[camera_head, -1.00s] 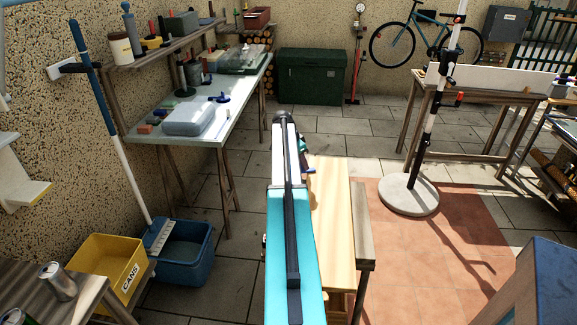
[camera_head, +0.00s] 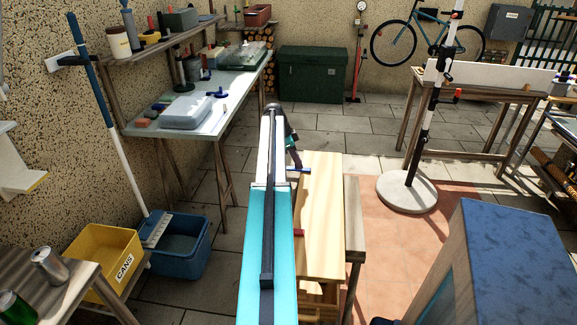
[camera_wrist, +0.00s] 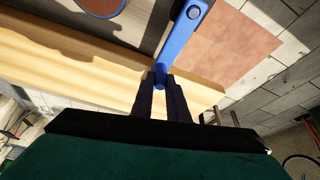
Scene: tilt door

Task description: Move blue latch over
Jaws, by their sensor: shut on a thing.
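The blue latch (camera_wrist: 180,38) crosses the upper middle of the wrist view, a bar with a round pivot at its upper end. My gripper (camera_wrist: 165,82) has its dark fingers closed around the latch's lower end. The latch lies against a pale wooden panel (camera_wrist: 60,72). In the head view a small blue piece of the latch (camera_head: 302,170) shows beside my gripper (camera_head: 292,165), at the panel's left edge. The panel (camera_head: 322,215) lies on a wooden frame. My arm hides much of the latch and the frame's left side.
A workbench (camera_head: 140,127) is along the left wall, with a blue tub (camera_head: 180,258) and yellow cans bin (camera_head: 100,262) below. A striped pole on a round base (camera_head: 407,192) stands behind right.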

